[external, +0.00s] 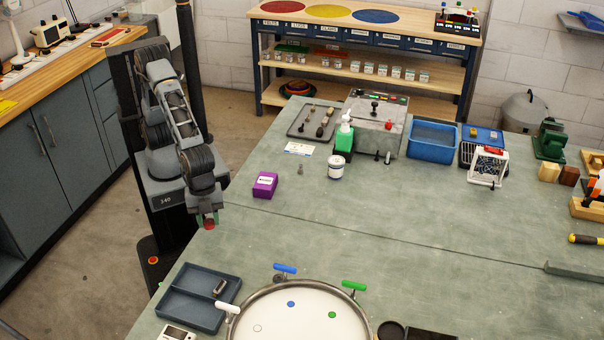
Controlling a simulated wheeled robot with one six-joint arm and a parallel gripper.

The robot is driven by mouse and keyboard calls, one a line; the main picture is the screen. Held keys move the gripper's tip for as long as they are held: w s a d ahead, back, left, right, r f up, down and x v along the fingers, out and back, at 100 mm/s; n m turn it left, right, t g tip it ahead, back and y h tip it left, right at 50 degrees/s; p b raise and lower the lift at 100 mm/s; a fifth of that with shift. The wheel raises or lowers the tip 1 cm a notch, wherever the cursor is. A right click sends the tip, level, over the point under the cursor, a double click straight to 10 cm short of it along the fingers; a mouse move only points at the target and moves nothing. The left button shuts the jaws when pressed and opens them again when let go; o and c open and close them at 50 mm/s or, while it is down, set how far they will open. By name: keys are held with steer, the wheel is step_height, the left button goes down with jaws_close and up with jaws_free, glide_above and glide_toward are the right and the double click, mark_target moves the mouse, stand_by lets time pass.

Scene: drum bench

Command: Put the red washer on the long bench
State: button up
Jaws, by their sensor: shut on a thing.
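My gripper (207,219) hangs at the left edge of the large green-grey table (330,215), pointing down. It is shut on a small red thing, apparently the red washer (210,225), which shows between the fingertips. The fingers partly hide it, and its shape is too small to tell. I cannot tell which surface is the long bench. A wooden-topped bench (420,28) with red, yellow and blue discs stands at the back. A wooden-topped counter (75,62) runs along the left.
A purple box (265,185) stands right of my gripper. A blue-grey divided tray (187,308) and a drum (298,322) lie at the front. A green bottle (344,138), a white jar (336,167) and a blue bin (432,140) stand farther back. The table's middle is mostly clear.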

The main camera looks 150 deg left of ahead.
steer(key=s+a+r+m, duration=0.1)
steer(key=s+a, duration=0.3)
steer(key=a, duration=0.4)
steer(key=s+a+r+m, duration=0.1)
steer(key=s+a+m, duration=0.2)
steer(key=a, duration=0.6)
steer(key=s+a+r+m, duration=0.2)
steer(key=s+a, duration=0.4)
steer(key=a, duration=0.3)
steer(key=shift+a+g+h, duration=0.25)
steer(key=shift+g+h, duration=0.05)
steer(key=shift+h, duration=0.1)
